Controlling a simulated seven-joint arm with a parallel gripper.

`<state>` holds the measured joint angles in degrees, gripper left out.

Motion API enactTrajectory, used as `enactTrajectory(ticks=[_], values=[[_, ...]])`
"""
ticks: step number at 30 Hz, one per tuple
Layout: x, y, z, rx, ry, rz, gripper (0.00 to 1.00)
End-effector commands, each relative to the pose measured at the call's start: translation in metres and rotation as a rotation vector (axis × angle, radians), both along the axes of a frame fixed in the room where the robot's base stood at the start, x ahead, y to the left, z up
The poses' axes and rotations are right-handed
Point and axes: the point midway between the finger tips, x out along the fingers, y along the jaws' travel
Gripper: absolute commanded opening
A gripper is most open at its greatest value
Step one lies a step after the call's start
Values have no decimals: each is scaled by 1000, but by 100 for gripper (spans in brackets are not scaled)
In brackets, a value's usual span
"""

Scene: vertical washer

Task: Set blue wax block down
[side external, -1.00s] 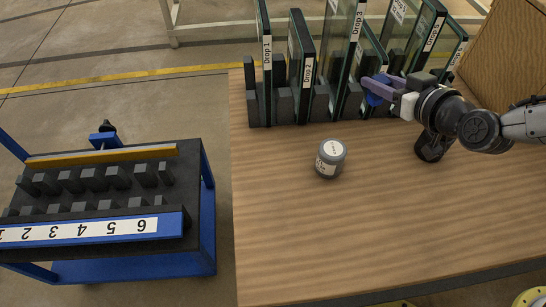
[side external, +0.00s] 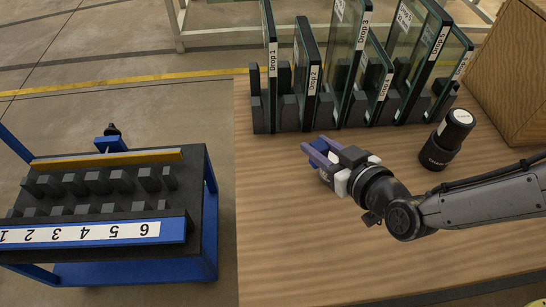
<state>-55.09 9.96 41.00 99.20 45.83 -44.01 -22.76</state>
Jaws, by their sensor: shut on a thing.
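My gripper (side external: 316,152), with purple fingers, is over the wooden table just in front of the rack. It is shut on the blue wax block (side external: 326,174), which shows only as a small blue patch at the fingers. Most of the block is hidden by the fingers and wrist. I cannot tell whether the block touches the table or hangs above it.
A rack (side external: 262,112) with upright glass panels labelled Drop stands behind my gripper. A black round container (side external: 447,140) stands to the right, near a wooden box (side external: 520,75). A blue cart (side external: 190,240) with numbered slots is at left. The table's front left (side external: 290,245) is clear.

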Motion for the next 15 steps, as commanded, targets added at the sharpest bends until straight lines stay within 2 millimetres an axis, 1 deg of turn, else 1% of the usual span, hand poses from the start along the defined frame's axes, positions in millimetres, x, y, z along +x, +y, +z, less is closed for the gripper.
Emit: enactTrajectory(ticks=[1,3,9,12,15], values=[[9,8,-6,0,0,-1,0],[20,18,-12,0,0,-1,0],[51,47,-31,0,0,-1,0],[60,57,-51,-3,2,0,0],[69,66,-65,-2,0,1,0]])
